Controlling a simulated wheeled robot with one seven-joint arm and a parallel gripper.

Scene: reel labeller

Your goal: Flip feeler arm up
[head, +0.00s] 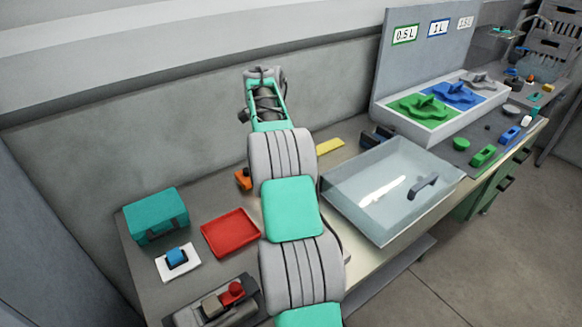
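My arm rises up the middle of the head view, and its far end (265,85) is in front of the back wall, above the bench. No fingertips can be made out there, so I cannot tell whether my gripper is open or shut. I cannot pick out the reel labeller or its feeler arm with certainty. A grey device (185,318) with a red knob is at the bottom left, partly cut off. A small orange part (243,180) shows at the left edge of my arm, which hides the bench behind it.
A teal box (155,215), a red tray (215,243) and a white pad (165,271) with a blue piece lie left of my arm. A clear bin (350,215) stands right, beside a yellow piece (330,146). Green and blue moulds (425,108) sit farther right.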

